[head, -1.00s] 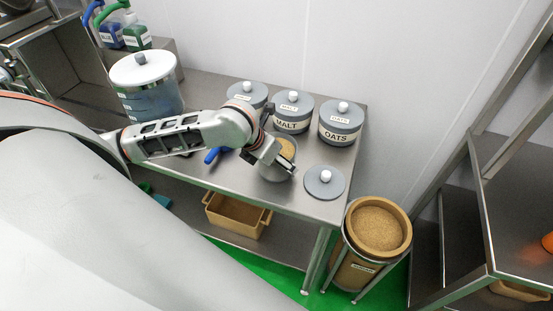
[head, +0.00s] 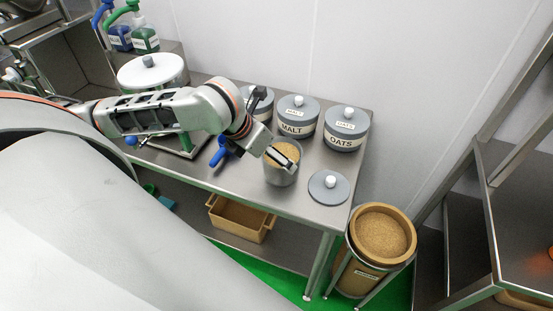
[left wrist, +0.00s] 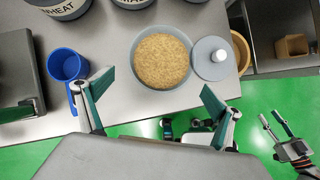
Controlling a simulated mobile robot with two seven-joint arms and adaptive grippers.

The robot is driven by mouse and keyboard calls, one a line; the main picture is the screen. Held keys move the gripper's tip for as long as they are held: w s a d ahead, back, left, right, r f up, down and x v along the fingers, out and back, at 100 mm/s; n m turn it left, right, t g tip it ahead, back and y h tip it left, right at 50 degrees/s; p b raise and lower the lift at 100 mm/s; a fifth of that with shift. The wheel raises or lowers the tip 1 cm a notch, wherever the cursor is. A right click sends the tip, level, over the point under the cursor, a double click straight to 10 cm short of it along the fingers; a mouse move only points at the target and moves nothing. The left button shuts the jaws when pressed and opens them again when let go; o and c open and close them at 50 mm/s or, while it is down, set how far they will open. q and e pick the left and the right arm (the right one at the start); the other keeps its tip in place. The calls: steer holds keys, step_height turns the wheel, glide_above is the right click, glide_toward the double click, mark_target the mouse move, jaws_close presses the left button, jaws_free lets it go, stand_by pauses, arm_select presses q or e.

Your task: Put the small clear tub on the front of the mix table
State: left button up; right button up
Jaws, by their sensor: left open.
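A round see-through grey tub (head: 281,175) filled with brown grain stands open on the steel table, near its front edge. It also shows in the left wrist view (left wrist: 163,86), centred just beyond my fingertips. I see no other small clear tub. My left gripper (head: 272,128) is at the tub in the head view, one finger crossing in front of it. In the left wrist view my left gripper (left wrist: 156,85) is open, with nothing between its fingers. My right gripper (left wrist: 275,120) shows at the lower right of that view, its fingers apart and empty, away from the table.
A grey lid (head: 328,188) with a white knob lies right of the tub. Lidded jars, including malt (head: 297,118) and oats (head: 345,130), stand behind. A blue jug (left wrist: 68,65) is to the left. A grain bin (head: 381,235) stands beyond the table's right end.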

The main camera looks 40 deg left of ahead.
arm_select(q)
steer(key=shift+v, duration=1.4)
